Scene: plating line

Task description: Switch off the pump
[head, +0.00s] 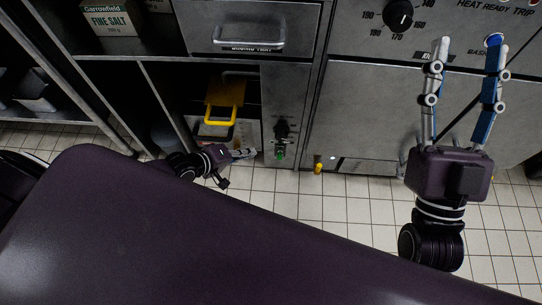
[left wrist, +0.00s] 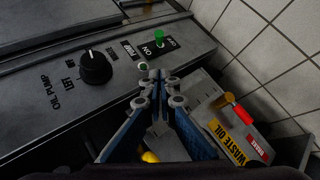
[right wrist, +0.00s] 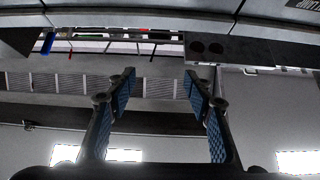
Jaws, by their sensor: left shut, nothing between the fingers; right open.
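The oil pump panel (left wrist: 60,105) fills the upper left of the left wrist view, with a black knob (left wrist: 95,67) near the printed words OIL PUMP. A green switch (left wrist: 158,36) stands up beside an ON label. A small round pale-rimmed part (left wrist: 143,66) sits nearer my fingers. My left gripper (left wrist: 155,76) is shut and empty, its tips close to that round part; contact cannot be told. In the head view the left gripper (head: 248,154) is left of the green switch (head: 279,153), below the knob (head: 282,129). My right gripper (head: 468,45) is open and empty, away from the panel.
A waste oil container (left wrist: 228,128) with a red part (left wrist: 243,114) is right of my left fingers. A yellow handle (head: 222,114) is above the left gripper in the open bay. A yellow-ended fitting (head: 318,168) is to the right. Tiled floor lies below.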

